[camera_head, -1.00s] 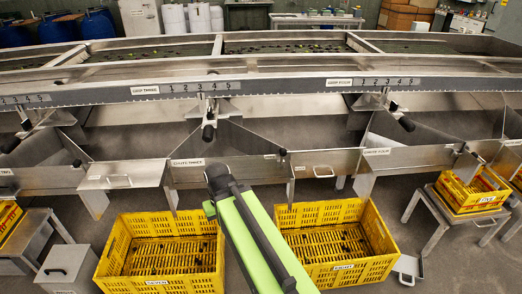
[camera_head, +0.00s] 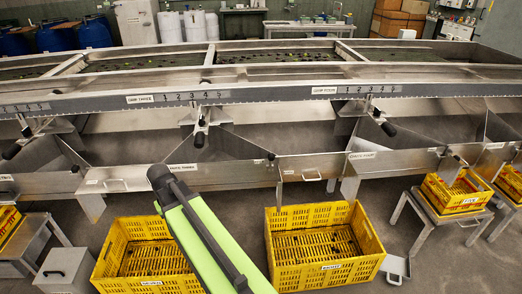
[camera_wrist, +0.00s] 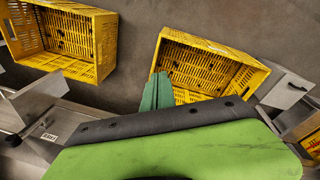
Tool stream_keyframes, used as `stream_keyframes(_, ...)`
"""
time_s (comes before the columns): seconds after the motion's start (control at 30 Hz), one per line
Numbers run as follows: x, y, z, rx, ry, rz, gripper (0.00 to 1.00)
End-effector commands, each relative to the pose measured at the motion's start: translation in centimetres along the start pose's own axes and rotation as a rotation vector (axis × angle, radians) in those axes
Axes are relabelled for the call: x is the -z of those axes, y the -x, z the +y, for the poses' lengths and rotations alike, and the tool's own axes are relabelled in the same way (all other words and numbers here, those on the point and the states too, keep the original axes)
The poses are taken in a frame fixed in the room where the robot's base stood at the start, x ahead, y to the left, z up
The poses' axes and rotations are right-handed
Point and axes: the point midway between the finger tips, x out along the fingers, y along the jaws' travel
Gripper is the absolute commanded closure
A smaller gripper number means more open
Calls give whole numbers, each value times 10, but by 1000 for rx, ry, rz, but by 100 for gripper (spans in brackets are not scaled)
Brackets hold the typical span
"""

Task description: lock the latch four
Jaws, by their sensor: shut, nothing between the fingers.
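I cannot single out the latch of latch four with certainty. In the head view, the "gap four" label (camera_head: 324,90) is on the long rail, with a black-ended lever (camera_head: 388,129) hanging below it to the right. The "chute four" plate (camera_head: 362,155) is under that lever, and a small black knob (camera_head: 447,151) stands at its right side. My gripper (camera_wrist: 157,92) shows in the wrist view as green fingers, closed together and empty, above the floor with a yellow crate behind. It touches no lever. In the head view my arm reaches up from the bottom, and its fingers cannot be made out.
Two yellow crates, left (camera_head: 146,258) and right (camera_head: 322,250), stand on the floor before the machine. A smaller yellow crate (camera_head: 457,195) sits on a metal stand at right. A grey box (camera_head: 66,270) is at lower left. Another black-ended lever (camera_head: 200,138) hangs at gap three.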

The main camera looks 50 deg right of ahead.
Motion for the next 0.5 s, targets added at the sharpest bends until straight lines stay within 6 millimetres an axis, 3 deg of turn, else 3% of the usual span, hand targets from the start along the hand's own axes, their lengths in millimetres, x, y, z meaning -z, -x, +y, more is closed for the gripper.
stream_keyframes(0.03, 41, 29, 55, -56, -96, 22, 100)
stream_keyframes(0.1, 76, 45, 128, -142, -220, 57, 100)
stream_keyframes(0.2, 108, 65, 224, -251, -369, 100, 100)
stream_keyframes(0.3, 124, 79, 299, -334, -473, 132, 100)
stream_keyframes(0.4, 128, 86, 343, -384, -532, 151, 100)
stream_keyframes(0.5, 128, 87, 360, -405, -555, 159, 100)
